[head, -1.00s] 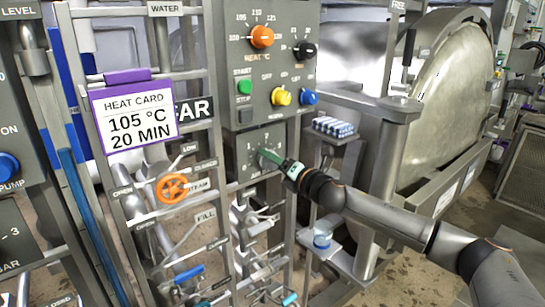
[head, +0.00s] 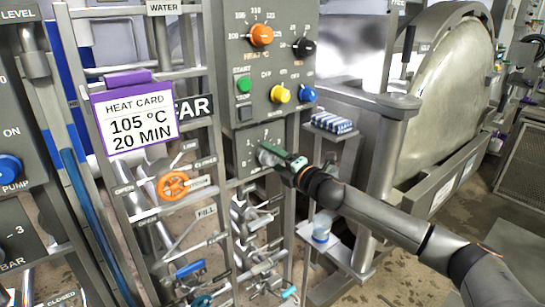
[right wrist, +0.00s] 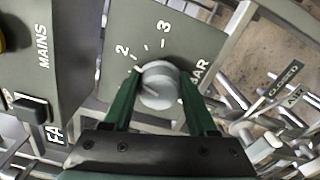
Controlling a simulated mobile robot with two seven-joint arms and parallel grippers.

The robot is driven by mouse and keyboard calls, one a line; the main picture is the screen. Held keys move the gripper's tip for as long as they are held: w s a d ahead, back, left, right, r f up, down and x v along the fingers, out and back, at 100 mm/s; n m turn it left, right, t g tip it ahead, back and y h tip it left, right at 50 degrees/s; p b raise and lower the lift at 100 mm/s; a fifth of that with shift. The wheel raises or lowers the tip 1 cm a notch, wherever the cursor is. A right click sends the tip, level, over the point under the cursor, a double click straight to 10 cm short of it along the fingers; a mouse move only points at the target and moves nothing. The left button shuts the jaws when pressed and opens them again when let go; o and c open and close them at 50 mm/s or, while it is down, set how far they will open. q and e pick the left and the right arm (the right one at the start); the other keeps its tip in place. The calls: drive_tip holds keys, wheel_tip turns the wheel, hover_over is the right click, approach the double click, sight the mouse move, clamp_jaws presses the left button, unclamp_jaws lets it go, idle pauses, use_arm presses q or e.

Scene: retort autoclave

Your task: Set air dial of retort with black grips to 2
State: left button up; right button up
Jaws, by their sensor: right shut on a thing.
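The air dial is a round grey knob (right wrist: 160,88) on a grey panel marked 2, 3 and BAR in the right wrist view. My right gripper (right wrist: 160,80) has a green finger on each side of the knob and is shut on it. A pale mark shows on the knob's face, but I cannot tell which number it points to. In the head view the right gripper (head: 281,158) reaches the dial panel from the right and covers much of the knob. My left gripper is not in view. A black grip (head: 408,46) stands on the retort (head: 455,95) at the right.
Above the dial, the control panel (head: 268,75) carries an orange knob (head: 260,35), a black knob (head: 304,48), and yellow, blue and green controls. Pipes and valves with an orange handwheel (head: 173,185) fill the left and lower area. A heat card (head: 134,118) hangs at the left.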

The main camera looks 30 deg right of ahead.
drive_tip(key=o, duration=1.4)
drive_tip(key=shift+c, duration=0.2)
drive_tip(key=shift+s, duration=0.1)
drive_tip(key=shift+s+f, duration=0.1)
drive_tip(key=shift+s, duration=0.15)
drive_tip(key=s+b, duration=0.1)
drive_tip(key=s, duration=0.2)
drive_tip(key=s+b, duration=0.1)
drive_tip(key=s, duration=0.1)
drive_tip(key=shift+s+d+f+b, duration=0.1)
drive_tip(key=shift+d+b, duration=0.2)
drive_tip(key=b, duration=0.1)
approach(276, 160)
drive_tip(key=shift+s+r, duration=0.25)
drive_tip(key=shift+s, duration=0.35)
